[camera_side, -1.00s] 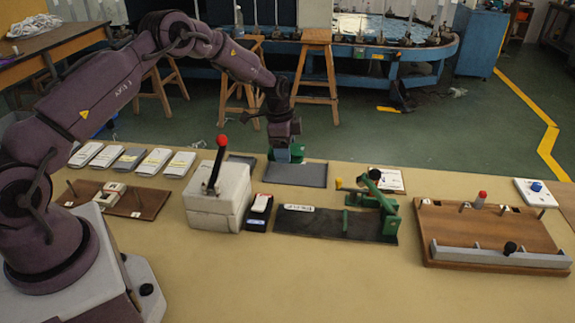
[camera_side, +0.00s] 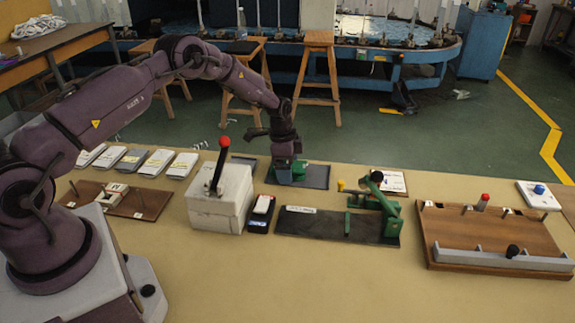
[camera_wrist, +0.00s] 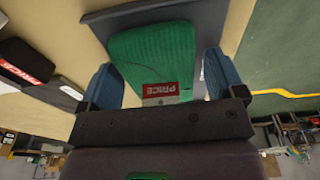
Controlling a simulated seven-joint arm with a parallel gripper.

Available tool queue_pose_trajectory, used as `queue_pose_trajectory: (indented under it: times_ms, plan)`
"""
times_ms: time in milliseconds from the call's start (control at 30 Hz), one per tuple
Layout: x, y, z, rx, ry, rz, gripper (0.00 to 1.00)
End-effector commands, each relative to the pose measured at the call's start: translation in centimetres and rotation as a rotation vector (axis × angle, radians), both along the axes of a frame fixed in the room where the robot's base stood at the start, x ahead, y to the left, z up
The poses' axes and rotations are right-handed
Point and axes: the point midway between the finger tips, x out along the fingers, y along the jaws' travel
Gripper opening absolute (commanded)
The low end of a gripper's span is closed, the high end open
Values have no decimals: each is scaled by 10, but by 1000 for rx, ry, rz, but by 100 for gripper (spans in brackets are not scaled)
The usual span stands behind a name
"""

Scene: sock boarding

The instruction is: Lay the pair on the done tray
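The green sock pair (camera_wrist: 150,52) shows in the wrist view with a red PRICE label and a small silver clip at its near end. The tray also shows behind the pair in the wrist view (camera_wrist: 205,15). Whether the pair touches the tray is hard to tell.
A white block with a red-topped lever (camera_side: 219,197) and a label box (camera_side: 262,212) stand close at the tray's left front. A dark plate with a green press (camera_side: 382,208) lies in front right. Several packets (camera_side: 155,162) lie left. A wooden fixture (camera_side: 485,233) is far right.

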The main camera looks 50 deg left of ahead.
Motion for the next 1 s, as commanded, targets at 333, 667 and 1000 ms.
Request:
queue_pose_trajectory:
  times_ms: [333,667,1000]
  plan:
    - [0,1,13,1,-2,0,89]
    - [-6,7,81,3,-4,1,89]
    - [-10,10,121,0,0,0,89]
